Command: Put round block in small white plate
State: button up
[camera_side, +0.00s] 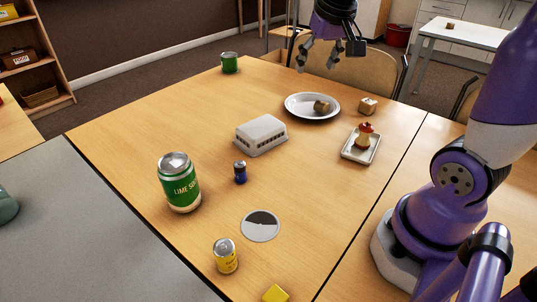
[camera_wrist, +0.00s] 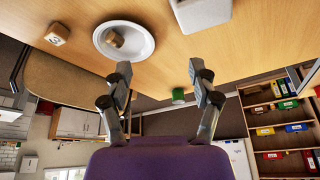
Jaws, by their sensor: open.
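The round block (camera_side: 321,106) is a small brown wooden piece. It lies inside the small white plate (camera_side: 297,106), toward its right side, at the far part of the table. The wrist view also shows the round block (camera_wrist: 117,39) within the plate's rim (camera_wrist: 148,42). My gripper (camera_side: 317,58) is raised above and behind the plate in the side view, apart from the block. In the wrist view its two fingers (camera_wrist: 160,72) are spread with nothing between them.
A wooden cube (camera_side: 368,105) and a dessert on a rectangular dish (camera_side: 350,155) are right of the plate. A white vented box (camera_side: 261,136) is nearer. A green can (camera_side: 230,62) stands at the far edge. Several cans, a round disc (camera_side: 260,226) and a yellow block (camera_side: 276,294) are nearer.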

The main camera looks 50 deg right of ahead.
jog(key=s+a+f+n+t+y, duration=0.1)
jog(key=s+a+f+n+y, duration=0.1)
jog(key=s+a+n, duration=0.4)
jog(key=s+a+f, duration=0.1)
jog(key=s+a, duration=0.2)
jog(key=a, duration=0.3)
jog(key=shift+s+a+n+t, duration=0.25)
jog(key=shift+n+t, duration=0.05)
jog(key=shift+t, duration=0.1)
